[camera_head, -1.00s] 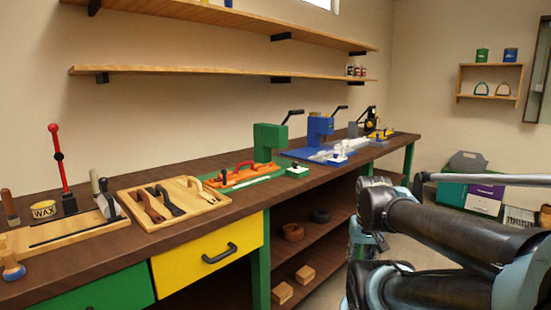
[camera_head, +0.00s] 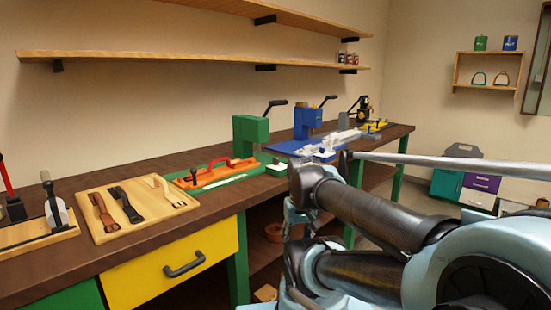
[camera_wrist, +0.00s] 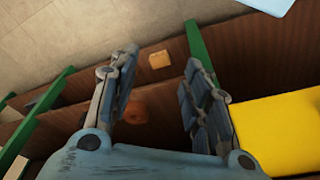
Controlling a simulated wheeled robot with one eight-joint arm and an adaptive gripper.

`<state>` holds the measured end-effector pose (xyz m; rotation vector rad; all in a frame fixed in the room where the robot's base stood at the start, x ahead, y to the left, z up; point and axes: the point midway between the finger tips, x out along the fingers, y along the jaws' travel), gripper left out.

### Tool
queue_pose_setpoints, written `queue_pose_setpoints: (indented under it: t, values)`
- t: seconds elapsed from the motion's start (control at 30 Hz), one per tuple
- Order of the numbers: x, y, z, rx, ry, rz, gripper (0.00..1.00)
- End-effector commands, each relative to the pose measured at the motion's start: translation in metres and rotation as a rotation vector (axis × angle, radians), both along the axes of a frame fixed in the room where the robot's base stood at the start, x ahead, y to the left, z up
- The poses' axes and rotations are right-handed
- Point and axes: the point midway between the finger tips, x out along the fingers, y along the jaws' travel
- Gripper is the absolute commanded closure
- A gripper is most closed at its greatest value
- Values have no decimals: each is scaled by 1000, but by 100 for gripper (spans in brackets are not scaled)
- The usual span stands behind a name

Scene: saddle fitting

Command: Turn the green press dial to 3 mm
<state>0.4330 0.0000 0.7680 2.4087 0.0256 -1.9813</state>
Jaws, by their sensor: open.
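The green press (camera_head: 250,134) stands on the workbench behind a green base plate (camera_head: 215,180), with a dark crank lever on its top. A small green and white block (camera_head: 277,168) sits at the right end of that plate. I cannot make out the dial or its marks at this size. My gripper (camera_wrist: 161,62) is open and empty in the wrist view, with its two fingers spread apart over the area of the lower shelves. It is away from the press, and the press does not show in the wrist view.
An orange piece with a red handle (camera_head: 214,174) lies on the green plate. A blue press (camera_head: 307,121) stands farther right. The yellow drawer (camera_head: 160,283) is shut. My arm covers the bench front at right.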

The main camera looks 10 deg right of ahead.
Motion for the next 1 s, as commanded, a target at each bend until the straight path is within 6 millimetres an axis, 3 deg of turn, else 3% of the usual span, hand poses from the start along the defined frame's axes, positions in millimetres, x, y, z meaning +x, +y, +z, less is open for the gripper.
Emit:
queue_pose_setpoints:
  t: [0.17,0.27,0.6,1.0]
  values:
    - [23,2,37,-8,15,54,55]
    - [46,2,72,-16,31,108,55]
    - [139,2,184,-38,89,312,55]
    - [258,1,284,-48,152,557,55]
